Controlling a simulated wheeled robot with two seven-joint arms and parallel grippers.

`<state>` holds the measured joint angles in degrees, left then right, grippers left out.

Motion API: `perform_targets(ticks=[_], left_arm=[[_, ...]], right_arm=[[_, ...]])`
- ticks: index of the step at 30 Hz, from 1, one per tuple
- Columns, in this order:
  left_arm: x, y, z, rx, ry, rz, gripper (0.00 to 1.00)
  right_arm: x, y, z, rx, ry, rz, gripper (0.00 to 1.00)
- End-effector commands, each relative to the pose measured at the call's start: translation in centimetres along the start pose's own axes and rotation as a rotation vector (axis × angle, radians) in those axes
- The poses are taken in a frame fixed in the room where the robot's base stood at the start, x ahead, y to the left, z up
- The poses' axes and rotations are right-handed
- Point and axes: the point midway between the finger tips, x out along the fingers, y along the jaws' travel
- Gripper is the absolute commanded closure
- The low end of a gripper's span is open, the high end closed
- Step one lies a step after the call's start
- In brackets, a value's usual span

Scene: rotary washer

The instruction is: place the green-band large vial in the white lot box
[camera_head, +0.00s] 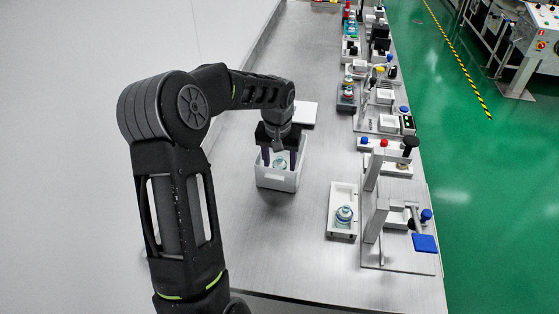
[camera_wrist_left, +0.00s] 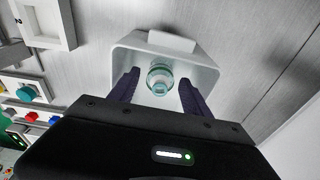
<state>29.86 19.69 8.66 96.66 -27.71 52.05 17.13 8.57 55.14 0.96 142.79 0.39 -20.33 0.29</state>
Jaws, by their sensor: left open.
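The white lot box (camera_head: 278,181) stands on the steel table, and its pale walls also show in the left wrist view (camera_wrist_left: 205,77). A clear vial with a teal-green band (camera_head: 281,163) is inside the box; it also shows in the left wrist view (camera_wrist_left: 160,77). My left gripper (camera_head: 279,158) is over the box, pointing down. In the left wrist view its two dark fingers (camera_wrist_left: 160,88) are apart, one on each side of the vial, with gaps between. Whether the vial touches the box floor is hard to tell. My right gripper is not in view.
A white tray (camera_head: 335,222) holding another banded vial (camera_head: 344,214) lies to the right. A metal stand with a blue pad (camera_head: 424,243) is beside it. Several stations line the table's right edge. A white lid-like plate (camera_head: 304,113) lies behind the box.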

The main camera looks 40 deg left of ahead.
Motion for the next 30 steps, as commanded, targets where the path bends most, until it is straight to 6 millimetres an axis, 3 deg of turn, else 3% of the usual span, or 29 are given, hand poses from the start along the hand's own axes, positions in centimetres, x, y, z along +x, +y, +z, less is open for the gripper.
perform_targets(ticks=[5,18,23,30], left_arm=[[-2.0,-0.1,-0.1,-0.001,0.005,-0.002,0.44],[-10.6,0.0,-0.1,0.0,0.004,-0.001,0.44],[-11.9,0.0,-0.1,-0.001,0.002,0.0,0.44],[-12.1,0.0,0.0,-0.001,0.0,0.0,0.44]], right_arm=[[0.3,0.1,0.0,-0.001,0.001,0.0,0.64],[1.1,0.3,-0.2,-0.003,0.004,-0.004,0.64],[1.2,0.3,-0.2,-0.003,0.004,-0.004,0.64],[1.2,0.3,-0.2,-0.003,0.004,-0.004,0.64]])
